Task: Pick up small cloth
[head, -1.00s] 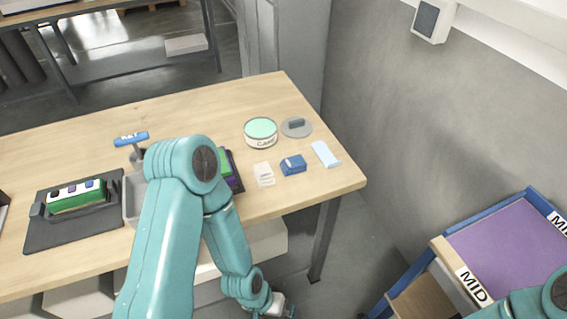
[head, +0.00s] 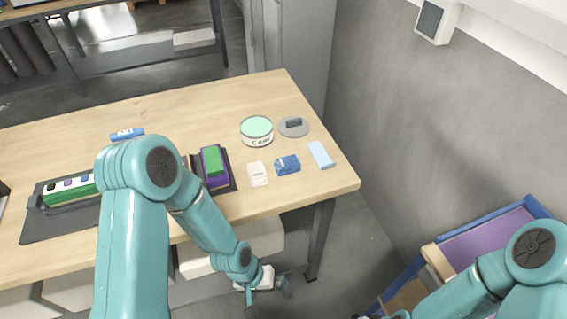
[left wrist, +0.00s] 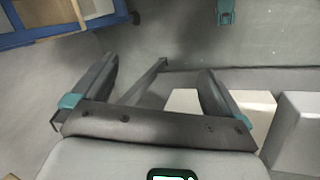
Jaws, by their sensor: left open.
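A light blue flat piece (head: 321,154), which looks like the small cloth, lies near the right end of the wooden table. A darker blue folded item (head: 288,165) with a pale mark lies just left of it; I cannot tell its material. My left gripper (head: 266,287) hangs low in front of the table's front edge, below the tabletop and apart from both items. In the left wrist view the left gripper (left wrist: 158,72) has its two fingers wide apart with nothing between them. The cloth does not show there.
The table (head: 320,194) also holds a white packet (head: 257,174), a round tin (head: 257,131), a grey lid with a handle (head: 294,126) and a green-and-purple block (head: 213,164). A wall stands to the right. A blue-edged rack with a purple surface (head: 485,237) is at lower right.

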